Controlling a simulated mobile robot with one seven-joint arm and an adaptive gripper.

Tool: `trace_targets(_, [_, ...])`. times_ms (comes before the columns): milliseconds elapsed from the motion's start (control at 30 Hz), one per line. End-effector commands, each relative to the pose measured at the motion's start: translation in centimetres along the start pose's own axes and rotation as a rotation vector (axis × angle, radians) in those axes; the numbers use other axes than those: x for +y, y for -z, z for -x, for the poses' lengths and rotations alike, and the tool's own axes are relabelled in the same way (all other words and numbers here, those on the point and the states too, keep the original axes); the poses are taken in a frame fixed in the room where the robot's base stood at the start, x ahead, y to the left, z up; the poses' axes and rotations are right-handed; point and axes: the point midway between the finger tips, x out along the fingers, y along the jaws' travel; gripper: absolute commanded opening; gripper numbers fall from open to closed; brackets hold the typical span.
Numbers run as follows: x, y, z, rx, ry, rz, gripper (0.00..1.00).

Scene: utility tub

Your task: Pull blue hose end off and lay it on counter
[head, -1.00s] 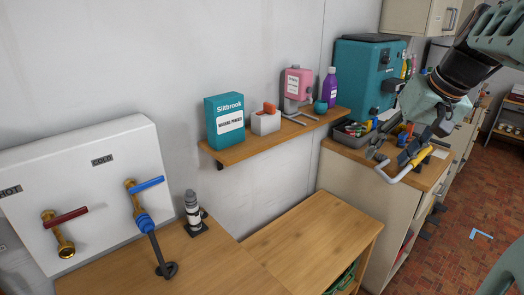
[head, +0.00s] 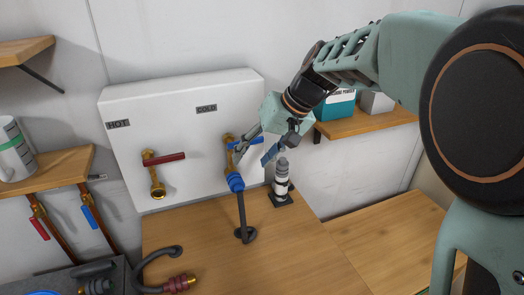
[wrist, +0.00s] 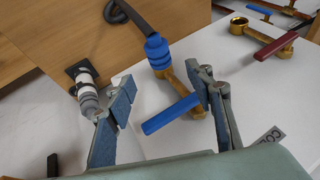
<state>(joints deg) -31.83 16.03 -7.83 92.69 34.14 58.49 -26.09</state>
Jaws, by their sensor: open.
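The blue hose end (head: 235,183) is on the mouth of the brass cold tap (head: 228,155), with a dark grey hose (head: 241,212) running down to a curl at the wooden counter (head: 190,240). In the wrist view the blue hose end (wrist: 157,52) lies beyond my fingertips, not between them. My gripper (head: 256,150) is open and empty, close in front of the cold tap and above the hose end. In the wrist view the blue cold lever (wrist: 170,114) shows between the fingers of my gripper (wrist: 162,82). In the head view my gripper partly hides the lever.
A black-and-white upright fitting (head: 281,183) stands just right of the hose. The hot tap (head: 155,175) with its red lever is to the left. Another hose with a reddish end (head: 180,283) lies at the front left. The counter's middle and the lower top at right (head: 400,230) are clear.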

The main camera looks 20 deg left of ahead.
Motion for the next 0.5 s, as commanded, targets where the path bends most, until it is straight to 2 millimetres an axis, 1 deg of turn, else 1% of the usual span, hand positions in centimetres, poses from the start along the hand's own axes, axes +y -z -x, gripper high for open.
trace_targets(300, [0.0, -0.1, -5.6, -0.005, 0.000, -0.002, 0.48])
trace_targets(500, [0.1, -0.1, -8.4, -0.004, -0.001, -0.002, 0.48])
